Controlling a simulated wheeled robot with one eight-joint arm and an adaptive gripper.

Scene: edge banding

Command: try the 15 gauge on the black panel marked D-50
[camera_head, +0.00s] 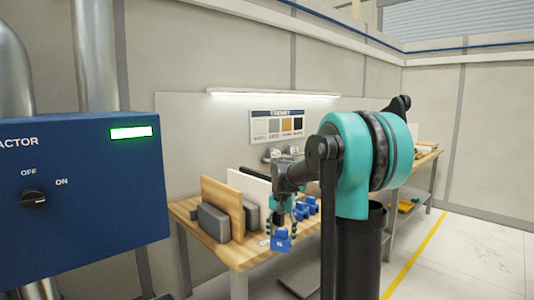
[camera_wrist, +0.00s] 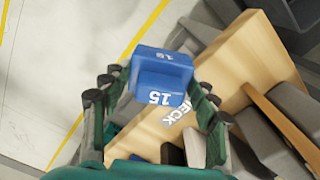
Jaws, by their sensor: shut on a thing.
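My gripper (camera_head: 281,226) is shut on a blue gauge (camera_head: 281,242), which hangs at the near edge of the wooden bench. In the wrist view the blue gauge (camera_wrist: 157,76) sits between the fingers of my gripper (camera_wrist: 155,95), and its white "15" faces the camera. A dark panel (camera_head: 279,197) stands partly hidden behind my arm, beside a white panel (camera_head: 250,190). I cannot read any D-50 mark. A dark piece (camera_wrist: 173,154) shows low in the wrist view, partly hidden by my gripper.
Several other blue gauges (camera_head: 307,207) sit on the bench right of my gripper. A wooden panel (camera_head: 222,204) and grey blocks (camera_head: 213,221) stand at the left. The bench (camera_head: 245,257) has a bare front strip. A blue switch cabinet (camera_head: 85,200) fills the near left.

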